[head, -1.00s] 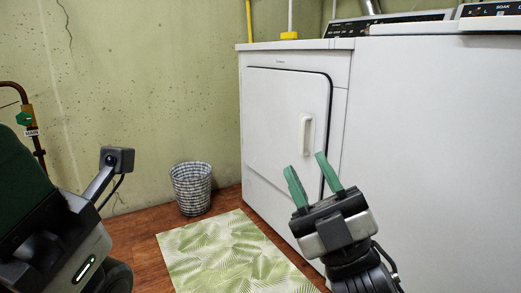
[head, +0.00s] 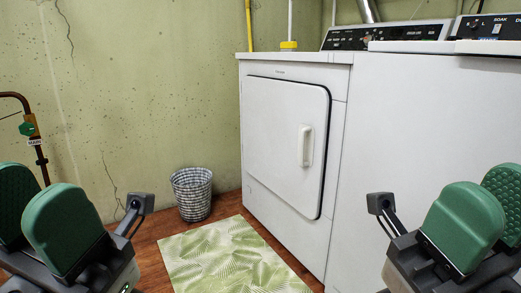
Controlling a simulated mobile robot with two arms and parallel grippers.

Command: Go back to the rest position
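My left gripper (head: 42,212) is at the lower left of the head view, its two green finger pads apart with nothing between them. My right gripper (head: 483,208) is at the lower right, in front of the white washer, also with its green pads apart and empty. Both grippers point upward in the picture, at about the same height. The lower parts of both are cut off by the picture edge.
A white dryer (head: 285,140) with a shut door stands in the middle, beside a white washer (head: 410,130). A woven basket (head: 192,194) stands by the wall. A green leaf-patterned mat (head: 225,262) lies on the wooden floor. A brown pipe (head: 38,150) is at the left.

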